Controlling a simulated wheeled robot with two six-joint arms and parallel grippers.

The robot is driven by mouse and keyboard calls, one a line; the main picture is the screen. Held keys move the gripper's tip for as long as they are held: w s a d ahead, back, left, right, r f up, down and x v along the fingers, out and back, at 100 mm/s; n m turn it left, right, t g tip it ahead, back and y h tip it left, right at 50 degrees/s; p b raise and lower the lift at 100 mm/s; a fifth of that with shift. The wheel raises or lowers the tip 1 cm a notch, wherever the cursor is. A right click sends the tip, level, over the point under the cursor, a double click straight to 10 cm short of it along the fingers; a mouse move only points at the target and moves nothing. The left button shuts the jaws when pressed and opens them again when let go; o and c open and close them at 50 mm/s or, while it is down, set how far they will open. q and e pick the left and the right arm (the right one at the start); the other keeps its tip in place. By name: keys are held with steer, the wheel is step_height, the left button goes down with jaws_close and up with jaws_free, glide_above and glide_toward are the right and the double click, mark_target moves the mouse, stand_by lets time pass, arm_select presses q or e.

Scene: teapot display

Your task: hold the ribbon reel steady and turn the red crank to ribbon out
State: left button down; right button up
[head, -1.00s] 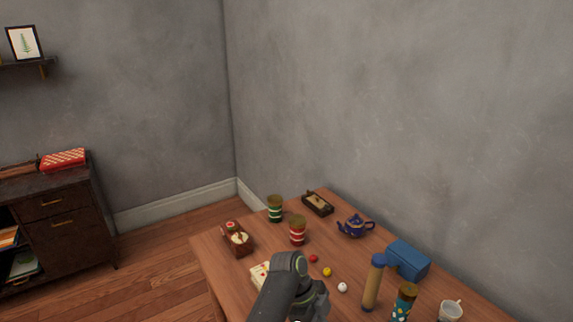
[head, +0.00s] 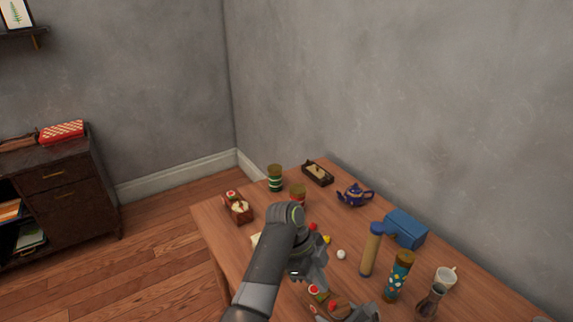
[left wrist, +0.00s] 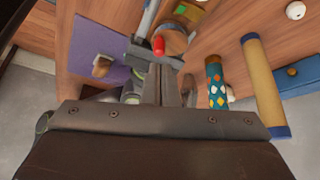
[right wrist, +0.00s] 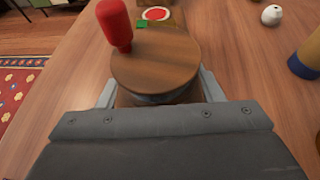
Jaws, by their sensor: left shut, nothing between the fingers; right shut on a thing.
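The ribbon reel shows in the right wrist view as a round wooden drum (right wrist: 155,62) with an upright red crank handle (right wrist: 115,22) at its rim. My right gripper (right wrist: 157,92) is shut on the drum, one finger on each side. In the left wrist view the reel (left wrist: 174,40) and red crank (left wrist: 158,45) lie just beyond my left gripper (left wrist: 168,88), which is shut and empty. In the head view my left gripper (head: 312,270) is above the table, and my right gripper (head: 358,312) is at the bottom edge. I see no ribbon clearly.
A blue teapot (head: 354,195) stands farther back.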

stand_by(0.4)
steer(key=o, duration=1.3)
steer(key=shift+s+d, duration=0.1)
